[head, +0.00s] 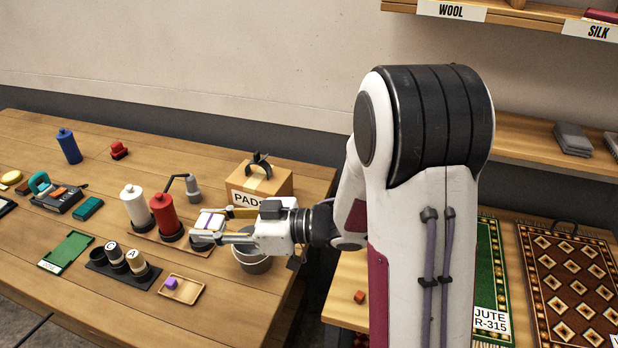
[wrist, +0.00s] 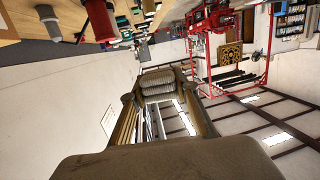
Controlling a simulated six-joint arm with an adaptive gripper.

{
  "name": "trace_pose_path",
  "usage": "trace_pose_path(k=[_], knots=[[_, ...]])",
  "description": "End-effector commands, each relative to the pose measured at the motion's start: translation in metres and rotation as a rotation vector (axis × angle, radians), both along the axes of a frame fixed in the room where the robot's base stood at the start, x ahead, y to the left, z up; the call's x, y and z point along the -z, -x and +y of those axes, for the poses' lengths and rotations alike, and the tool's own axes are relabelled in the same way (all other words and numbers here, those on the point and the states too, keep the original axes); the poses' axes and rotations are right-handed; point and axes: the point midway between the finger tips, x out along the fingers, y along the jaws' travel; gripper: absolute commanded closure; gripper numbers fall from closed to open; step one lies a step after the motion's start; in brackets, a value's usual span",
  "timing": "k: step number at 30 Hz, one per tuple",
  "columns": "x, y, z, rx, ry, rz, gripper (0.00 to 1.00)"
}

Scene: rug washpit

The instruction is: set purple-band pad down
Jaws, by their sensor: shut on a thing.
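The purple-band pad (head: 209,221) is a small pale block with a purple band, seen in the head view at the end of my arm. My gripper (head: 212,228) is shut on it, one finger on each side. The wrist view shows the pad (wrist: 158,86) as a ribbed pale block between the two fingertips, its band not clear there. The pad appears to be over or close to the right end of a wooden board (head: 195,247); I cannot tell the gap beneath it.
White (head: 134,206) and red (head: 165,215) bottles stand left of the pad. A PADS box (head: 275,186) stands behind, and a grey bucket (head: 253,264) is below my gripper.

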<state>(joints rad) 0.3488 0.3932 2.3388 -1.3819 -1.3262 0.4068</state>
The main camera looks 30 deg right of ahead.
Motion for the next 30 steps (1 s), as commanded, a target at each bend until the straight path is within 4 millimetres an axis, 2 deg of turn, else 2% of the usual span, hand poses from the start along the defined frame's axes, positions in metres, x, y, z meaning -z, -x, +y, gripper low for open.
trace_pose_path(k=[8,14,23,30], knots=[[0.004,-0.034,-0.023,0.071,0.0,0.0,0.85],[0.008,-0.071,-0.051,0.149,0.0,-0.002,0.85],[0.011,-0.146,-0.119,0.336,0.0,-0.002,0.85],[0.01,-0.201,-0.18,0.491,0.001,-0.003,0.85]])
